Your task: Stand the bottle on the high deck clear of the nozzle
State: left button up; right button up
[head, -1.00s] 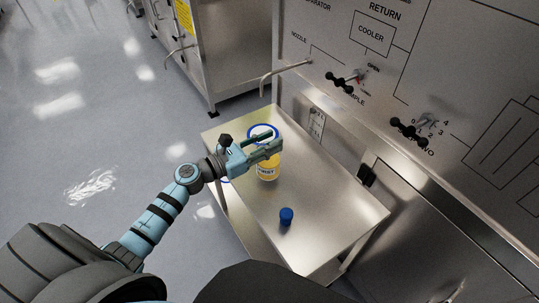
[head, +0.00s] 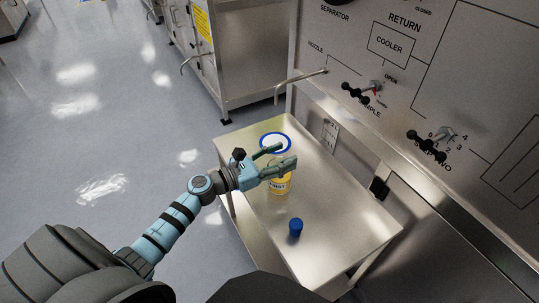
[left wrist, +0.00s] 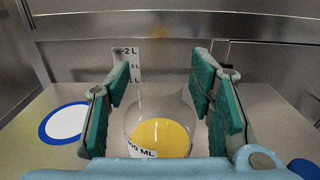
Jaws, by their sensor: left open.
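The bottle (head: 280,187) is clear with yellow contents and a white label. It stands upright on the steel table top (head: 345,238). My left gripper (head: 288,154) is open at the bottle and hides its upper part in the head view. In the left wrist view the bottle (left wrist: 158,130) is between the two green-padded fingers, with visible gaps to both pads. The nozzle (head: 300,75) is a bent pipe coming out of the panel, beyond the gripper and above the table's far end. I cannot tell which surface is the high deck. My right gripper is not in view.
A white disc with a blue rim (head: 275,143) lies beyond the bottle. A blue cap (head: 296,227) sits nearer on the table. A graduated scale plate (head: 329,136) is on the wall behind. Black valve handles (head: 357,92) stick out of the panel. The table's near right part is clear.

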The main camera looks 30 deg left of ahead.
pick_arm(q)
jog(key=b+v, duration=0.1)
jog(key=v, duration=1.1)
